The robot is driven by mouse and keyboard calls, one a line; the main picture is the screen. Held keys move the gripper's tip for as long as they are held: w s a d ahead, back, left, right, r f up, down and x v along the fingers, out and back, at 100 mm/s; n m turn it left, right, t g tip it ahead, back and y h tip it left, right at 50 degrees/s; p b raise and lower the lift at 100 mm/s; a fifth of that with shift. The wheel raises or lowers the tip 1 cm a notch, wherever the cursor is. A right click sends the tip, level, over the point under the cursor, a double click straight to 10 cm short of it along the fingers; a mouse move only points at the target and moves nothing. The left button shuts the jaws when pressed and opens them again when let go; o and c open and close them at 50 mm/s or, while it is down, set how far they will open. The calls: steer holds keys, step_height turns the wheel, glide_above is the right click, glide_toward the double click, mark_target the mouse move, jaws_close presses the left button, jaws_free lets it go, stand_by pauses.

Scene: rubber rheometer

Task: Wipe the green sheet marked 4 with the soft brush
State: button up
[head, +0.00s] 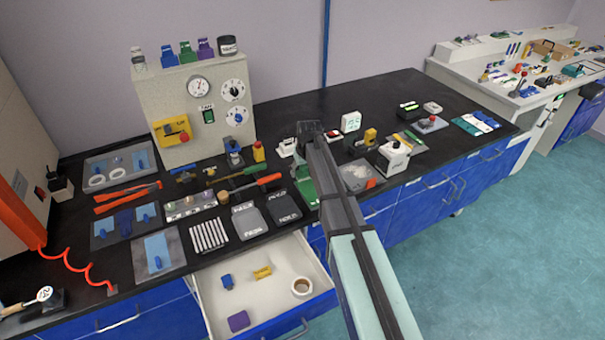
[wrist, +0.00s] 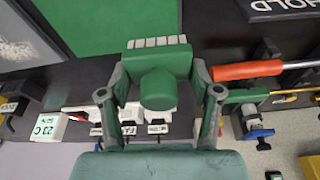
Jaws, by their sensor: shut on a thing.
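The green sheet (wrist: 95,25) lies flat on the dark bench at the top of the wrist view. In the head view a strip of the green sheet (head: 303,190) shows left of my arm, which hides the rest. No mark 4 is readable on it. My gripper (wrist: 157,78) is shut on the soft brush (wrist: 160,88), a green block with a row of pale bristles. The bristles overlap the sheet's near edge in the wrist view; I cannot tell whether they touch it.
An orange-handled tool (wrist: 248,70) and a dark plate lettered HOLD (wrist: 285,8) lie right of the sheet. A grey speckled sheet (wrist: 18,45) lies left. A white block reading 23 C (wrist: 48,126) stands nearby. An open drawer (head: 262,312) juts out at the front.

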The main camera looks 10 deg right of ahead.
steer(key=shift+r+p, duration=0.8)
steer(key=shift+r, duration=1.35)
